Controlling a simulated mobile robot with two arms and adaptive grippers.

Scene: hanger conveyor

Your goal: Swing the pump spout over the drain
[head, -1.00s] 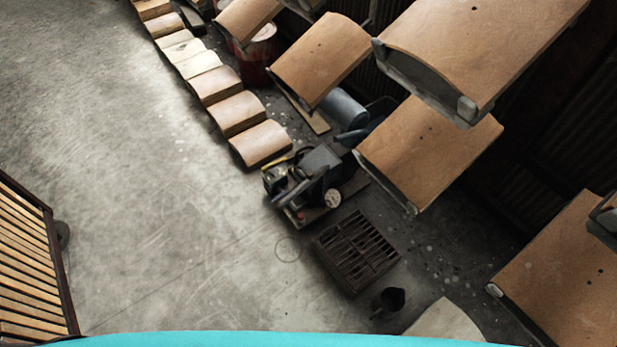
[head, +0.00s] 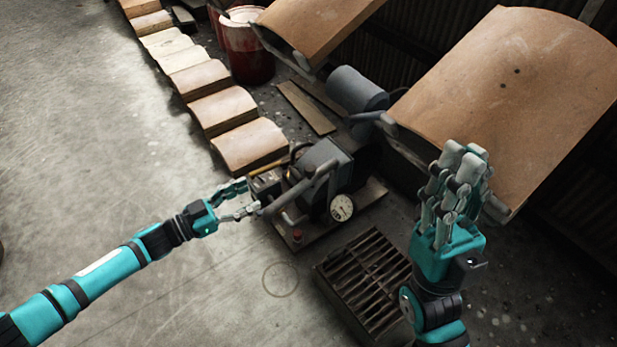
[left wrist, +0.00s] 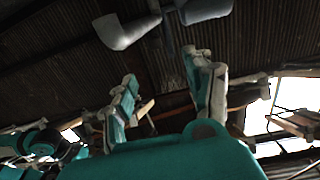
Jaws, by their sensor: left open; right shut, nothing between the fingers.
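The pump (head: 322,165) is a dark machine with a round white gauge on a low base in the head view. Its grey pipe spout (head: 318,184) slants down to the left, its end beside my left gripper (head: 249,197). That gripper is open, its fingertips close to the spout's end; I cannot tell whether they touch. The drain (head: 368,272) is a dark slatted grate on the floor below and right of the pump; the spout is not over it. My right gripper (head: 458,178) is shut and empty, right of the drain. The left wrist view shows my left fingers (left wrist: 163,100) apart.
Large tan curved tiles (head: 505,95) hang at the right, one behind my right gripper. A row of tiles (head: 250,145) lies on the floor behind the pump. A red drum (head: 245,52) and a blue-grey cylinder (head: 355,88) stand behind. The floor at left is clear.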

